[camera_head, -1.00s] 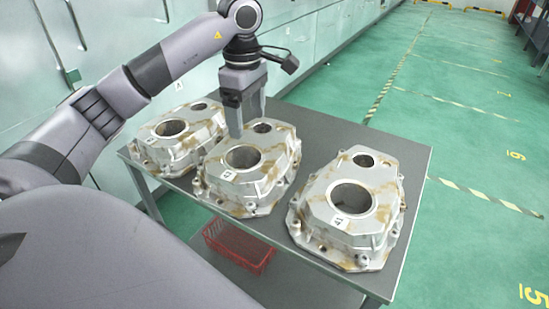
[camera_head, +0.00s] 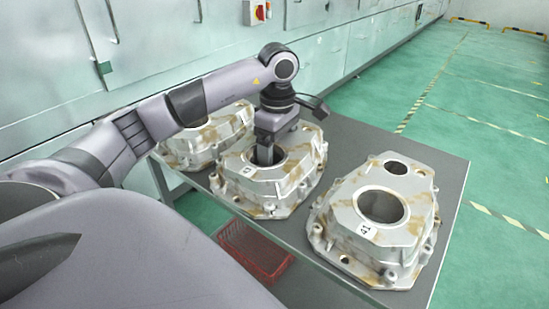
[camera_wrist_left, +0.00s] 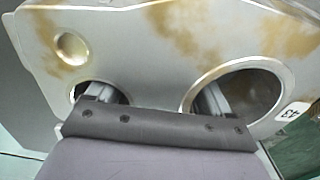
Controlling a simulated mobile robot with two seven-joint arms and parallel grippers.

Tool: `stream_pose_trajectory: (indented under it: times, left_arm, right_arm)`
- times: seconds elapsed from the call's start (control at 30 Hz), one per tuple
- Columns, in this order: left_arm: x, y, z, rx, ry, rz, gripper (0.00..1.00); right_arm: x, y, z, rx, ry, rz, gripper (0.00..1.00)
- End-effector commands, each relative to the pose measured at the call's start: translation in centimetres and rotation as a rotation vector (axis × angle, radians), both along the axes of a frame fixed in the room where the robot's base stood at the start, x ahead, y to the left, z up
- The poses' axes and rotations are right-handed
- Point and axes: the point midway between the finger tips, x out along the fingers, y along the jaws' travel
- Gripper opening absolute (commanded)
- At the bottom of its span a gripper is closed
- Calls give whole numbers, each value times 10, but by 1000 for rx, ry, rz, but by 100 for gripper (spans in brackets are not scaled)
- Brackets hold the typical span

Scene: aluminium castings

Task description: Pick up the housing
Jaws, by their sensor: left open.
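Three silvery cast housings with brown stains stand on a grey table. The middle housing (camera_head: 243,182) is under my left gripper (camera_head: 270,146). In the left wrist view that housing (camera_wrist_left: 150,45) fills the picture, with a label that seems to read 43. There my left gripper (camera_wrist_left: 157,96) is open, one finger at the small round hole and the other at the large bore, with the wall between the holes between them. The fingertips are hidden in the openings, so I cannot tell whether they touch metal. My right gripper is not in view.
Another housing (camera_head: 385,215) stands to the right and one (camera_head: 195,142) to the left, partly behind my arm. The table (camera_head: 440,165) has bare room at its back and right. A red basket (camera_head: 252,250) sits on the lower shelf. Metal cabinets (camera_head: 150,60) line the wall behind.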

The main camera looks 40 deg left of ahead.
Motion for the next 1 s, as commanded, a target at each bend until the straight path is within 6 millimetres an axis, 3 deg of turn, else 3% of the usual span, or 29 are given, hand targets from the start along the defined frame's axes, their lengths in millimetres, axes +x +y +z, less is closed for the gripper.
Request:
stream_pose_trajectory:
  times: [0.2,0.43,0.47,0.83,1.0]
  left_arm:
    - [0,0,0,0,-1,0,78]
    - [0,0,0,0,0,1,3]
    - [0,0,0,0,0,1,0]
    - [1,0,6,-2,-6,1,0]
    - [2,0,23,-2,-10,2,0]
  right_arm:
    - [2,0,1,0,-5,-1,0]
    - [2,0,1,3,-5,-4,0]
    - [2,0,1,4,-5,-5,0]
    - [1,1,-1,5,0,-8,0]
    - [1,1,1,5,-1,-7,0]
